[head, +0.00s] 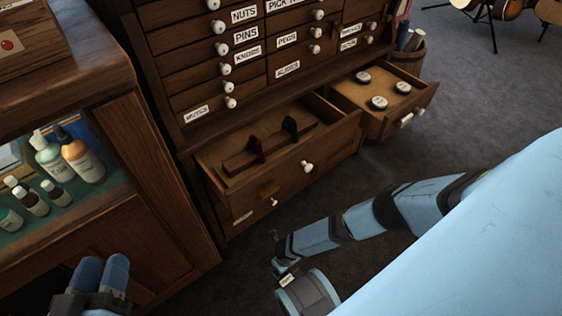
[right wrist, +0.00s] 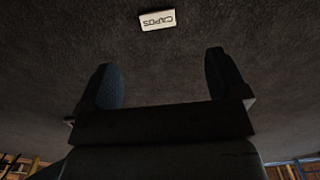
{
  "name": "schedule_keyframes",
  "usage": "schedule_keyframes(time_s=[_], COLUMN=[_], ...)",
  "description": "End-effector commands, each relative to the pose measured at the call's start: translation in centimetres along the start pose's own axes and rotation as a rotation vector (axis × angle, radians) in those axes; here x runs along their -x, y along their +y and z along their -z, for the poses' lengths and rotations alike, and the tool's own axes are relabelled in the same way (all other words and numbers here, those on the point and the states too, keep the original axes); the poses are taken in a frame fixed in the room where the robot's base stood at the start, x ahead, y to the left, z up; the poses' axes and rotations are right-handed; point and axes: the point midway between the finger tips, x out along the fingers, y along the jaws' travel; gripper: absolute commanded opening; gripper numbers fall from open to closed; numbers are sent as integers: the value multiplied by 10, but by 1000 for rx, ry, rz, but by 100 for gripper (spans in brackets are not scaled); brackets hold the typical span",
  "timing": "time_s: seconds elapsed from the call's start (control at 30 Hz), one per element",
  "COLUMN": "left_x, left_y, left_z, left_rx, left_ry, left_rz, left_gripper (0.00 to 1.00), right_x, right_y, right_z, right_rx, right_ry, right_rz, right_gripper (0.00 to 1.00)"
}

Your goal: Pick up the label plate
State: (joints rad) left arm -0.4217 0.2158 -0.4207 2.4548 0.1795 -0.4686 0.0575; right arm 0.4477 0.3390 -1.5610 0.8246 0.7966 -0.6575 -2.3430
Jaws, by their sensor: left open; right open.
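The label plate (right wrist: 157,19), small and white with "CAPOS" on it, lies on the dark floor in the right wrist view, upside down there, beyond my fingertips. In the head view a small white label (head: 287,280) shows beside my right wrist. My right gripper (right wrist: 162,72) is open and empty, its two fingers spread apart, with the plate past the gap between them and not touched. My left gripper (head: 102,270) is at the lower left of the head view, in front of the glass case, open with nothing seen in it.
A wooden drawer cabinet (head: 165,75) has two drawers pulled out. The left drawer (head: 333,140) holds a wooden block with red and dark clips; the right drawer (head: 420,98) holds three round tins. A case with bottles (head: 85,160) stands at left.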

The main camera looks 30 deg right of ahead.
Motion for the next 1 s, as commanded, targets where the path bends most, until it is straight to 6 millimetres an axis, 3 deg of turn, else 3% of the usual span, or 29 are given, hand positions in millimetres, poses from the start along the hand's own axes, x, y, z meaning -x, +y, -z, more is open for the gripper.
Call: schedule_keyframes(time_s=[0.03, 0.1, 0.3, 0.53, 0.8, 1.0], left_x=[-1, -2, -8, -11, -16, -18], left_y=[-3, -6, -16, -21, -32, -34], left_z=[-14, -22, -22, -18, -18, -6], left_rx=[-1, -21, -133, -197, -336, -396], left_ry=[-23, -40, 2, 36, 113, 154], left_rz=[-3, -7, -9, -8, -3, -4], left_gripper=[43, 43, 43, 43, 43, 43], right_x=[-16, -32, -65, -79, -120, -125], right_y=[2, 2, 3, 3, 6, 6], right_z=[1, 0, 0, 1, 4, 4], right_rx=[-2, -1, -4, -4, -5, -4], right_ry=[1, 0, -1, -1, -2, -2], right_rz=[-2, -1, -4, -3, -4, -5], right_gripper=[92, 92, 92, 92, 92, 92])
